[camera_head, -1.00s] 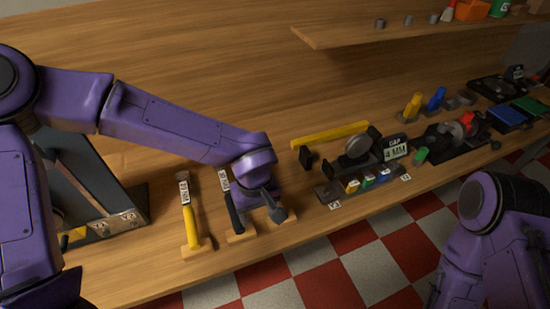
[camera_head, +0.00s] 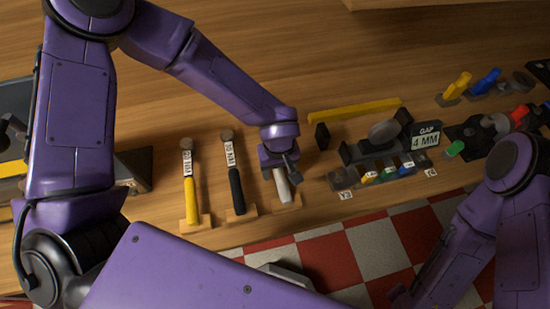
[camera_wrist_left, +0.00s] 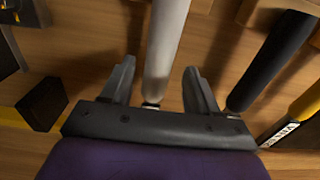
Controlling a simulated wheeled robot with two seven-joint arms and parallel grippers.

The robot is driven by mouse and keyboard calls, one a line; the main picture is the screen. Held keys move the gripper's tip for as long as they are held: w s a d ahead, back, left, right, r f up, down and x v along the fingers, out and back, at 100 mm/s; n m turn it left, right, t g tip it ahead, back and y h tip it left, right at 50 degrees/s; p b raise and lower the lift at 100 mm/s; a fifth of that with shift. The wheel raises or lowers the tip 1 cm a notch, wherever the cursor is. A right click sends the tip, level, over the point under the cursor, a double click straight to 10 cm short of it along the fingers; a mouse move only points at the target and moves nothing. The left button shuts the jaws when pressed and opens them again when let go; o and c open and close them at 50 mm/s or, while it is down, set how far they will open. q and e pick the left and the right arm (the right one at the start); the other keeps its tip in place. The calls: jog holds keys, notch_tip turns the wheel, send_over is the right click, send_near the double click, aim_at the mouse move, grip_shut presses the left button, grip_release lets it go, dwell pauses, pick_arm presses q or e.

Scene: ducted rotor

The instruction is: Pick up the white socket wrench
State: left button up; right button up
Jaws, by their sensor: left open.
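The white socket wrench (camera_head: 283,187) lies on the bench at the right end of a row of three tools, its handle end on a wooden block. My left gripper (camera_head: 279,164) is over its upper part, which it hides in the head view. In the left wrist view the white handle (camera_wrist_left: 166,45) runs between the two open fingers of the left gripper (camera_wrist_left: 158,88), with a gap on each side. I cannot tell how far above the handle the fingertips are. My right arm shows at the right; its gripper cannot be made out.
A black-handled wrench (camera_head: 236,188) and a yellow-handled wrench (camera_head: 190,200) lie left of the white one. Right of it stand a yellow bar (camera_head: 354,111), a gap gauge display (camera_head: 426,136) and a rack of small coloured pieces (camera_head: 383,175). The bench's front edge is close.

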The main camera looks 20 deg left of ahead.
pick_arm(q)
jog(key=f, duration=0.1)
jog(key=w+f, duration=0.1)
jog(key=shift+w+f, duration=0.1)
jog(key=shift+f, duration=0.2)
jog(key=shift+s+r, duration=0.15)
jog(key=shift+s, duration=0.3)
jog(key=c, duration=0.4)
grip_shut()
pick_arm(e)
jog(key=shift+w, duration=0.15)
pick_arm(q)
jog(key=shift+r, duration=0.1)
